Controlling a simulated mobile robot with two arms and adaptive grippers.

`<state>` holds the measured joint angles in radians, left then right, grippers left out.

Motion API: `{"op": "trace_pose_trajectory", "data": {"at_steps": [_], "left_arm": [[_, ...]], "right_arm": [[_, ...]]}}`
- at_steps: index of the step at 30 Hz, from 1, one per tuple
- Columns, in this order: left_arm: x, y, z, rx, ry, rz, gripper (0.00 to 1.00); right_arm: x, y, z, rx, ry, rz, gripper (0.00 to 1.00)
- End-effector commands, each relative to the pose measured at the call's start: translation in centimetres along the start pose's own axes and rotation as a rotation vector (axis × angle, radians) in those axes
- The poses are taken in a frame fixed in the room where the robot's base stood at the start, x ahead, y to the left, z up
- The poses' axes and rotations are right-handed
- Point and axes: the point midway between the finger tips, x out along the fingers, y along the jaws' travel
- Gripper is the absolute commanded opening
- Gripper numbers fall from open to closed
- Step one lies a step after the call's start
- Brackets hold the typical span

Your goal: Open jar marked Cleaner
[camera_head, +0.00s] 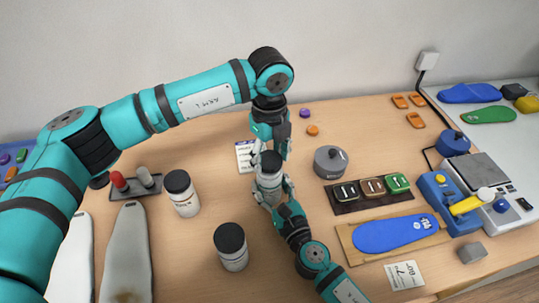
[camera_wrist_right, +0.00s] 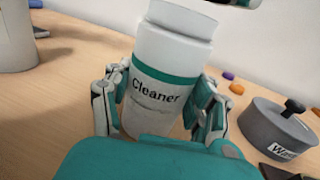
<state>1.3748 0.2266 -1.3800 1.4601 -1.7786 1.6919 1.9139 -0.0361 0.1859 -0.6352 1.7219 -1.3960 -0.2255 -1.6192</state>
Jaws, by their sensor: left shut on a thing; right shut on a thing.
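The Cleaner jar (camera_wrist_right: 165,95) is white with a teal band and stands upright between my right gripper's fingers (camera_wrist_right: 158,110). My right gripper (camera_head: 270,198) is shut around its body. The jar's bare white neck (camera_wrist_right: 182,18) shows at the top edge of the right wrist view. My left gripper (camera_head: 271,150) comes down from above and is shut on the black lid (camera_head: 268,161) over the jar. The frames do not clearly show whether the lid still touches the neck.
Two black-lidded jars (camera_head: 181,193) (camera_head: 231,247) stand to the left. A grey lidded pot (camera_head: 330,162) stands close on the right. Beyond it are a dark tray of coloured pieces (camera_head: 345,206), a blue insole (camera_head: 393,233) and a blue-grey device (camera_head: 456,199). Grey foot forms (camera_head: 126,255) lie left.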

Motion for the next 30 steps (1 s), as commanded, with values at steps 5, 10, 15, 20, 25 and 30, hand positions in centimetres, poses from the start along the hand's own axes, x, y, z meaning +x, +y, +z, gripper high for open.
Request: {"op": "trace_pose_trajectory", "data": {"at_steps": [5, 10, 15, 20, 25, 30], "left_arm": [[-0.8, 0.0, 0.0, 0.000, -0.001, -0.001, 0.17], [-2.9, -0.1, 0.0, 0.000, -0.002, -0.003, 0.17], [-4.0, 0.0, 0.0, 0.000, -0.001, 0.000, 0.17], [-4.0, 0.0, 0.0, 0.000, 0.000, 0.000, 0.17], [-4.0, 0.0, 0.0, 0.000, 0.000, 0.000, 0.17], [-4.0, 0.0, 0.0, 0.000, 0.000, 0.000, 0.17]], "right_arm": [[0.0, 0.0, 0.0, 0.001, 0.000, 0.001, 0.00], [0.0, 0.0, 0.0, 0.001, 0.000, 0.001, 0.00], [0.0, 0.0, 0.0, 0.001, -0.001, 0.001, 0.00], [0.0, 0.0, 0.0, 0.001, -0.001, 0.001, 0.00], [0.0, 0.0, 0.0, 0.000, -0.001, 0.000, 0.79], [0.0, 0.0, 0.0, 0.000, 0.000, 0.000, 0.84]]}}
